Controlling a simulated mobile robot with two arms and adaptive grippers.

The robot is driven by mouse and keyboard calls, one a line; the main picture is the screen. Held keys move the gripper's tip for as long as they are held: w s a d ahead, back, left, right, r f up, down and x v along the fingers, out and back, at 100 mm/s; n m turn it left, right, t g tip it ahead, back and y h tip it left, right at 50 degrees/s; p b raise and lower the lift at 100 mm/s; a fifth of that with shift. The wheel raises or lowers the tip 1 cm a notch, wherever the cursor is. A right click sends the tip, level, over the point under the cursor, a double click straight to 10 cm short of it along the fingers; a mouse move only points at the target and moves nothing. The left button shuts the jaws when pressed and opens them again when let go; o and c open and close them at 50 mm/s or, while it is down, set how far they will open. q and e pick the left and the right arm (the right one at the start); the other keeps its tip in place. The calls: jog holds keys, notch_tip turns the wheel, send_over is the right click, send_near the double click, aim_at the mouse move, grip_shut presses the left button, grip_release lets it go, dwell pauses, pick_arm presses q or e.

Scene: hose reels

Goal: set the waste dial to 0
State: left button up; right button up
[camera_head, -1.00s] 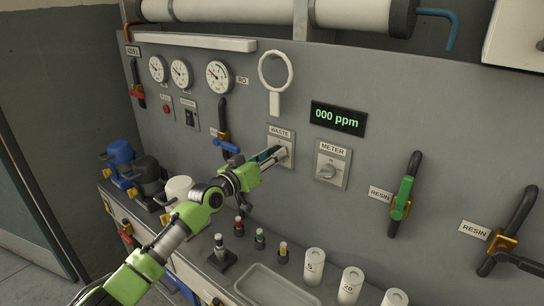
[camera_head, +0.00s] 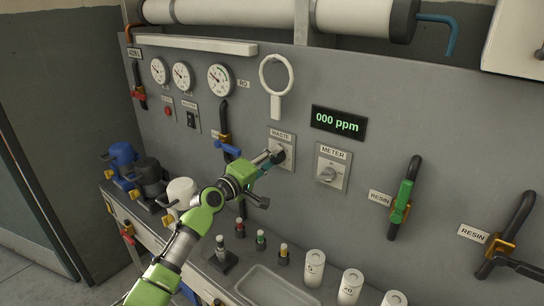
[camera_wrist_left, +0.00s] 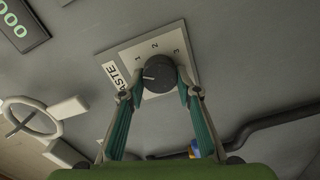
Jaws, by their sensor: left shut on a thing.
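The waste dial (camera_head: 289,163) is on the grey panel, under its WASTE label. In the left wrist view its dark round knob (camera_wrist_left: 160,74) sits on a pale plate marked 1, 2 and 3. A short white mark on the knob points left, just below the 1. No 0 shows; a finger covers part of the plate there. My left gripper (camera_head: 276,158) is at the dial, and in the left wrist view its two fingers (camera_wrist_left: 161,92) are shut on the knob from both sides. My right gripper is not in view.
The meter dial (camera_head: 328,174) is just right of the waste dial, below a display (camera_head: 339,122) reading 000 ppm. A ring on a handle (camera_head: 276,85) is above. A blue-handled valve (camera_head: 228,148) is left. Bottles and a tray (camera_head: 262,293) stand below.

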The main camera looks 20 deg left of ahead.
pick_arm(q)
jog(key=n+p, duration=0.2)
jog(key=n, duration=0.4)
jog(key=shift+f, duration=0.15)
dwell(0.4)
jog(key=o, duration=1.1)
jog(key=v, duration=1.2)
